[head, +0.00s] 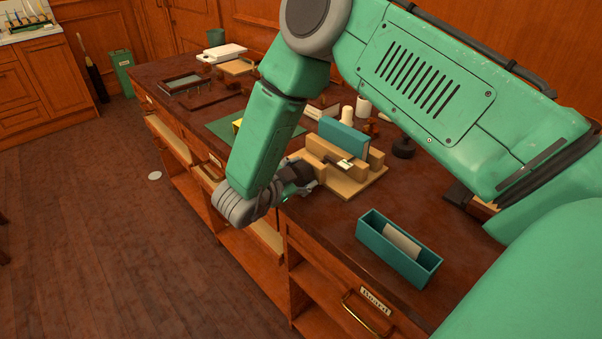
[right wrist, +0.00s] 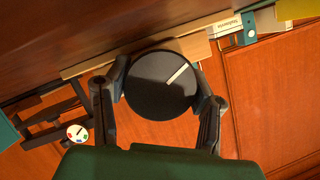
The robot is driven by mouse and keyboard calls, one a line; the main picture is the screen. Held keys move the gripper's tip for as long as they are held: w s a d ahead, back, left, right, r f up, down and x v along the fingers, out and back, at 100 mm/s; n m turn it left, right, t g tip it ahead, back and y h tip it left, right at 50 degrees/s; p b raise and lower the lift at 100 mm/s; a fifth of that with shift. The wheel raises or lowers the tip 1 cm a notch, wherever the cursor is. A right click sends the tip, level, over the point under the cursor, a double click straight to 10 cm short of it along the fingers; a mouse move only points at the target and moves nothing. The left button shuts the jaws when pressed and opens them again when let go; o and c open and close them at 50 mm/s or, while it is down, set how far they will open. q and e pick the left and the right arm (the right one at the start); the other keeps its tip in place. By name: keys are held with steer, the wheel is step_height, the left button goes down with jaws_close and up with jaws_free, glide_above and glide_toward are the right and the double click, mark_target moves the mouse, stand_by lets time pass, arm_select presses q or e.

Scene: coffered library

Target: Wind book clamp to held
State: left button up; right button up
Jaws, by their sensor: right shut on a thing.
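The wooden book clamp (head: 352,186) stands on the dark worktop near its front edge, with a teal book (head: 343,136) upright between its wooden blocks. A small white and dark plate sits on top of the clamp. My right gripper (head: 301,181) is at the clamp's front end, shut on the dark round knob (head: 296,170). In the right wrist view the black knob (right wrist: 160,88), marked with one white line pointing up and right, sits between the two fingers (right wrist: 160,80). The arm partly hides the gripper in the head view. My left gripper is not in view.
A teal open box (head: 369,235) with a pale roll stands at the worktop's right front. A green mat, trays (head: 186,83) and small items lie farther back. Drawers and shelves (head: 257,240) are below the edge. A small dial with coloured dots (right wrist: 77,133) shows in the wrist view.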

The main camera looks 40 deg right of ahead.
steer(key=shift+a+m+t, duration=0.1)
steer(key=shift+m+t, duration=0.4)
steer(key=shift+m, duration=0.4)
steer(key=o, duration=1.1)
steer(key=shift+o, duration=0.3)
steer(key=shift+s+a, duration=0.1)
steer(key=shift+a, duration=0.05)
steer(key=shift+n+g, duration=0.5)
steer(key=shift+n, duration=0.3)
steer(key=n+g, duration=0.2)
steer(key=n, duration=0.1)
steer(key=shift+b, duration=0.4)
steer(key=v, duration=1.3)
steer(key=shift+a+r, duration=0.25)
steer(key=shift+r, duration=0.1)
